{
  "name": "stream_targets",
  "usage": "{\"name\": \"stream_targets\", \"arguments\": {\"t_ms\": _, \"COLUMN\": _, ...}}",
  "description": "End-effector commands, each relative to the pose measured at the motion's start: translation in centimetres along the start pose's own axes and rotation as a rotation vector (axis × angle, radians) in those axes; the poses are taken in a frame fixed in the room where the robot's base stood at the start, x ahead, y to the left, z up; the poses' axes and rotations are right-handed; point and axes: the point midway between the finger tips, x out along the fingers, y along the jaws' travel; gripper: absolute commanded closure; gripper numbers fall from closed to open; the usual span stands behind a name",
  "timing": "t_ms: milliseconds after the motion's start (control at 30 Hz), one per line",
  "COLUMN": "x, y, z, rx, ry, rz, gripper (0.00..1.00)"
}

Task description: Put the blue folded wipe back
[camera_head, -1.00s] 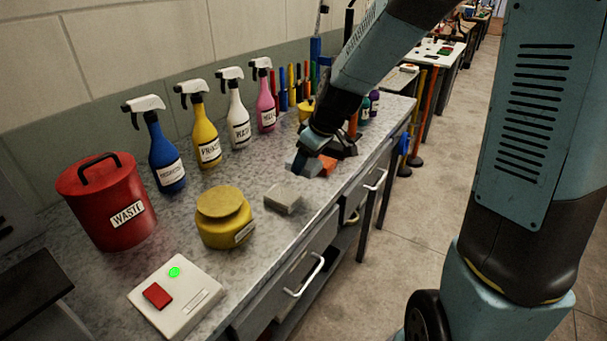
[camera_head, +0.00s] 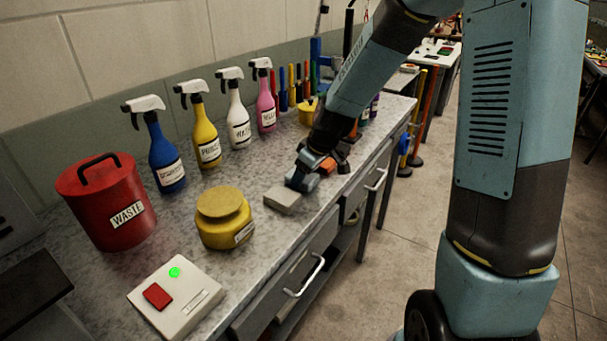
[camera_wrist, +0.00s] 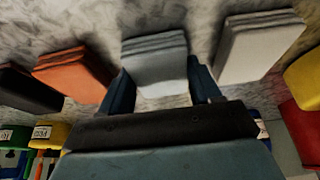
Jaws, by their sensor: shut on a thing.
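The blue folded wipe, grey-blue in the wrist view (camera_wrist: 155,58), sits between the two fingers of my gripper (camera_wrist: 160,88), which is shut on it. In the head view my gripper (camera_head: 302,180) is low at the bench top and hides most of the wipe. The wipe is in line between an orange folded wipe (camera_wrist: 72,72) and a pale grey folded wipe (camera_wrist: 258,46). I cannot tell whether it touches the bench.
The pale wipe (camera_head: 283,200) lies close left of my gripper on the bench (camera_head: 225,275); the orange wipe (camera_head: 327,165) is close right. A black wipe (camera_wrist: 28,90) lies beyond the orange one. A yellow pot (camera_head: 224,218), red waste bin (camera_head: 107,200) and spray bottles stand left.

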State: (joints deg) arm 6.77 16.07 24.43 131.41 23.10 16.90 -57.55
Motion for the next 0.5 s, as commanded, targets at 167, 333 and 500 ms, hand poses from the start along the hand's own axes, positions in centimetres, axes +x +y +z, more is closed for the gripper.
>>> {"name": "stream_targets", "arguments": {"t_ms": 167, "x": 0.2, "y": 0.02, "z": 0.1, "rx": 0.001, "ry": 0.0, "rz": 0.0, "gripper": 0.66}}
{"name": "stream_targets", "arguments": {"t_ms": 333, "x": 0.14, "y": 0.03, "z": 0.1, "rx": 0.001, "ry": 0.0, "rz": 0.0, "gripper": 0.21}}
{"name": "stream_targets", "arguments": {"t_ms": 500, "x": 0.13, "y": 0.05, "z": 0.1, "rx": 0.001, "ry": 0.0, "rz": 0.0, "gripper": 0.12}}
